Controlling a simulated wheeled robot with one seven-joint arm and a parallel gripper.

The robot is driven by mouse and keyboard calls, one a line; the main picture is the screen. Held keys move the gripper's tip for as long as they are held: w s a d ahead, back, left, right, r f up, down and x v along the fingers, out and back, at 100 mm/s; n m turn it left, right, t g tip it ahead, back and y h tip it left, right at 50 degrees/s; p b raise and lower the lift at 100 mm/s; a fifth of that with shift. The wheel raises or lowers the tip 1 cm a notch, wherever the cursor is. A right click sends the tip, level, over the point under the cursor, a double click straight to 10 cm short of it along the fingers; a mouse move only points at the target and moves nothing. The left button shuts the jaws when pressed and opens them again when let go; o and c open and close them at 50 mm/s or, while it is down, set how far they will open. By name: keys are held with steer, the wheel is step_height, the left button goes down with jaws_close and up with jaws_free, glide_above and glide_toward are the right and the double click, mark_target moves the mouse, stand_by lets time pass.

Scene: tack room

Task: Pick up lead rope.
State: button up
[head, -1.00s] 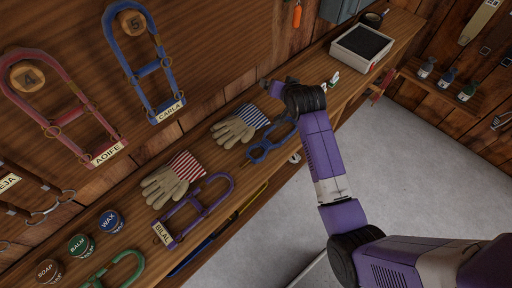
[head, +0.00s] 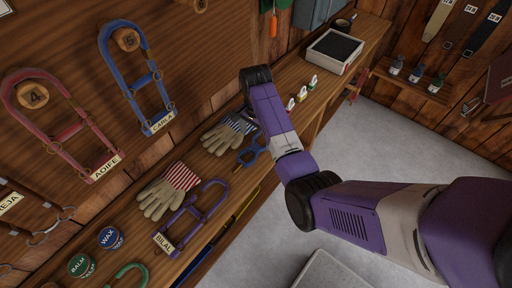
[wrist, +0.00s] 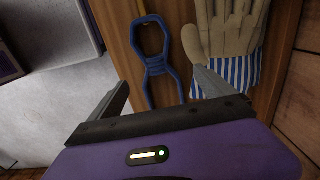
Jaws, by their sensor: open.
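A blue figure-eight bundle with two loops and a wrapped middle, which looks like the lead rope (wrist: 158,68), lies on the wooden bench. In the head view the blue bundle (head: 249,154) is near the bench's front edge, partly behind my arm. My gripper (wrist: 163,88) is open and empty in the wrist view. Its fingers point toward the bundle, one to each side of its lower loop in the picture. I cannot tell the height between them. In the head view the fingers are hidden by my arm.
A blue-striped glove (wrist: 222,40) lies close beside the bundle. A red-striped glove (head: 168,190) and purple halter (head: 192,216) lie nearer along the bench.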

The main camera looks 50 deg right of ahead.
mark_target(256, 146)
steer(key=shift+s+a+f, duration=0.1)
steer(key=shift+f, duration=1.05)
steer(key=shift+s+f, duration=0.1)
steer(key=shift+f, duration=1.05)
steer(key=c, duration=1.7)
steer(key=shift+c, duration=0.5)
steer(key=shift+r, duration=0.1)
